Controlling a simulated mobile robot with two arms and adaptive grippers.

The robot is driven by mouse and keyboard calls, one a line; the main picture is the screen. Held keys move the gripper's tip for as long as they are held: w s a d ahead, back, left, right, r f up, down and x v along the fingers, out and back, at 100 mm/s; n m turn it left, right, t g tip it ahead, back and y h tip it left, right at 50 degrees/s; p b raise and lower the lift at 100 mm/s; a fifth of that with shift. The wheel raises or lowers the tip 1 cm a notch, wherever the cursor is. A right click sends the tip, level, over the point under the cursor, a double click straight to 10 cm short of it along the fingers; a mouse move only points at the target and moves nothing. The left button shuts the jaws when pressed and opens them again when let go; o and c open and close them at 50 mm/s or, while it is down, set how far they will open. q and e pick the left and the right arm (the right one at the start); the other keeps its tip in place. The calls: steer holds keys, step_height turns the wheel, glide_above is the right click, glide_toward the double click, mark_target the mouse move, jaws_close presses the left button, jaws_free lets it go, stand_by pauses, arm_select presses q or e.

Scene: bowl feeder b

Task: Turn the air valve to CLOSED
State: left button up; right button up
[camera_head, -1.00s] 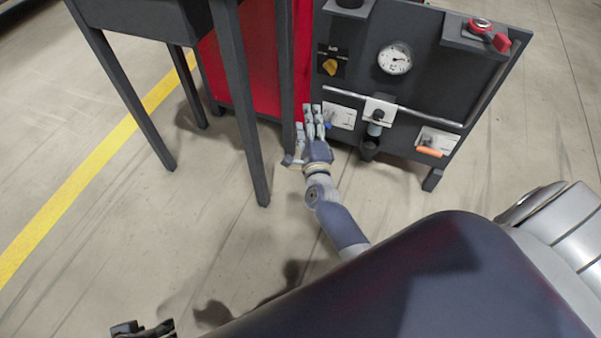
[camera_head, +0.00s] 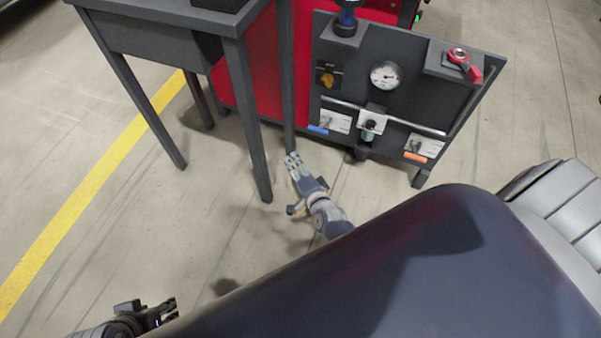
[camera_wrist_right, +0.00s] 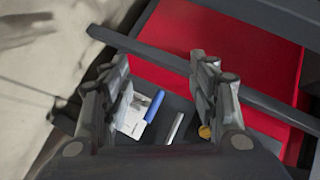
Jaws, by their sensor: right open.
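A dark upright panel carries two lever valves on white plates. One has a blue handle (camera_head: 318,130), the other an orange handle (camera_head: 415,157); the plate lettering is too small to read, so I cannot tell which is the air valve. The blue handle points left in the head view and also shows between my fingers in the wrist view (camera_wrist_right: 155,104). My right gripper (camera_head: 292,160) is open and empty, apart from the panel, below and left of the blue handle. My left gripper (camera_head: 168,311) is at the bottom left, far from the panel; its opening is unclear.
The panel also has a gauge (camera_head: 385,74), a yellow knob (camera_head: 327,80), a red handle (camera_head: 465,62) and a horizontal rail (camera_head: 420,127). A dark table's leg (camera_head: 250,125) stands close left of my right gripper. The floor before the panel is clear.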

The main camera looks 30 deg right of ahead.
steer(key=shift+s+a+f+n+g+y+p, duration=0.15)
steer(key=shift+s+a+f+n+g+p, duration=0.2)
steer(key=shift+s+n+p, duration=0.4)
steer(key=shift+s+a+f+n+g+y+p, duration=0.25)
steer(key=shift+s+p, duration=0.25)
steer(key=shift+s, duration=0.4)
steer(key=shift+s+a+f+n+g+y+p, duration=0.1)
steer(key=shift+s+a+f+n+g+p, duration=0.25)
steer(key=shift+s+n+p, duration=0.4)
steer(key=shift+r, duration=0.15)
